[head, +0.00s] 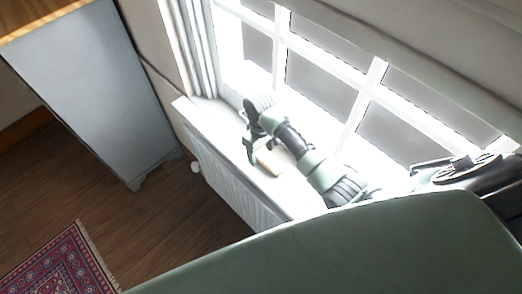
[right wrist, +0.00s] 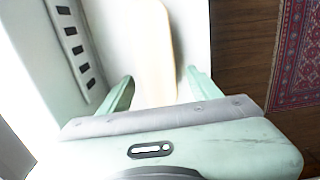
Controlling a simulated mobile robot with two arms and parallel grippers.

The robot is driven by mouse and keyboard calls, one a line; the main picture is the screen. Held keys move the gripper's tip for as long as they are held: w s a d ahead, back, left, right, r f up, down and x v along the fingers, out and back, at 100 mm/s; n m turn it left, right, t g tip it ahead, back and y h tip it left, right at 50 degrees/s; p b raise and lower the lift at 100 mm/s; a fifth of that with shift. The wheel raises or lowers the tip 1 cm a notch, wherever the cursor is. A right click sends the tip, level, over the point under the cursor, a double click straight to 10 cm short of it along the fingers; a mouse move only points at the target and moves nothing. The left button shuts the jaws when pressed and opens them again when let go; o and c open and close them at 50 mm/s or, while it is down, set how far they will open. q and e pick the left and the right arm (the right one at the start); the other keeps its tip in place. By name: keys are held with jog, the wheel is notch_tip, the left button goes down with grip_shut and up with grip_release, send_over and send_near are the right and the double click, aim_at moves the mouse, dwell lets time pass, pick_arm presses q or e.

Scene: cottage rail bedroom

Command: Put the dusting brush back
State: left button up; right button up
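A pale tan, smooth elongated thing, which I take to be the dusting brush (head: 269,161), lies on the white window sill. In the right wrist view the brush (right wrist: 154,50) runs lengthwise between the fingers, and its near end reaches down towards the palm. My right gripper (head: 251,146) is over the sill beside the brush in the head view. In the right wrist view the right gripper (right wrist: 161,88) is open, with a visible gap between each finger and the brush. The bristles cannot be made out. My left gripper is not in view.
The sill (head: 291,204) is narrow, with bright window panes (head: 312,83) close behind my right arm. A white radiator (head: 231,178) is below it. A grey-blue cabinet (head: 97,85) stands to the left. A red patterned rug (head: 62,265) lies on the wooden floor.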

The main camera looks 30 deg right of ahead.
aim_at(261, 153)
jog(key=shift+w+r, duration=0.15)
jog(key=shift+r, duration=0.3)
notch_tip(261, 153, up, 7)
jog(key=shift+b, duration=1)
notch_tip(261, 153, up, 4)
jog(key=shift+r+p, duration=0.1)
jog(key=shift+p, duration=0.9)
